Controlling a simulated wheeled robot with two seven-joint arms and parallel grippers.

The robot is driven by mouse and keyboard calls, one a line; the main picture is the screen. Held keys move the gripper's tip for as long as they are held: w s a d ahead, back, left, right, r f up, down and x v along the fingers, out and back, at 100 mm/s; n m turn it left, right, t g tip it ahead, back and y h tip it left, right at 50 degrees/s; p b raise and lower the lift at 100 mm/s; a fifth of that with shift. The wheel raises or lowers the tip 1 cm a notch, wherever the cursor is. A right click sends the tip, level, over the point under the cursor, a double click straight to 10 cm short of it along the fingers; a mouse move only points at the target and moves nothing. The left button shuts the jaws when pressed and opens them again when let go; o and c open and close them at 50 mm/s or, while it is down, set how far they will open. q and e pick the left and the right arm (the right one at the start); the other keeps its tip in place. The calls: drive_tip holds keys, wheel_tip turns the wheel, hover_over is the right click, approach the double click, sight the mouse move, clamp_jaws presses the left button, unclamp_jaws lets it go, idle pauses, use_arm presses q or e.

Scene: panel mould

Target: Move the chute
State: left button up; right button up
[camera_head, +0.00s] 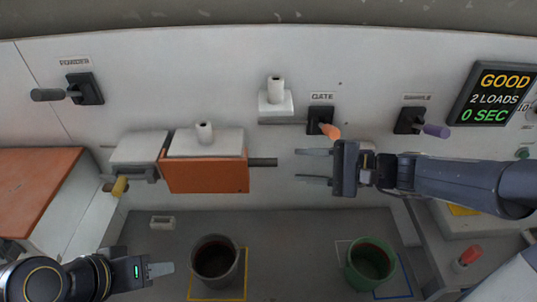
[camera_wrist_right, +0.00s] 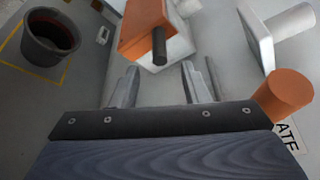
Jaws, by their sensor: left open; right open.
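The chute looks to be the orange block (camera_head: 205,177) with a white top on the panel, left of centre. A dark rod (camera_head: 263,162) sticks out of its right side. My right gripper (camera_head: 300,166) is open and empty, just right of the rod's end and apart from it. In the right wrist view the rod (camera_wrist_right: 160,48) points at the gap between my open fingers (camera_wrist_right: 160,87). My left gripper (camera_head: 168,268) is open at the lower left, beside the grey bucket, seen edge-on.
A grey bucket (camera_head: 214,262) and a green bucket (camera_head: 370,262) stand below. The orange gate lever (camera_head: 330,131) is close above my right gripper. A purple-tipped sample lever (camera_head: 437,131) is at right. A display (camera_head: 494,97) reads GOOD, 2 LOADS, 0 SEC.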

sight(264, 162)
drive_tip(key=p+x, duration=0.1)
drive_tip(key=x, duration=0.9)
drive_tip(key=shift+w+a, duration=0.1)
clamp_jaws()
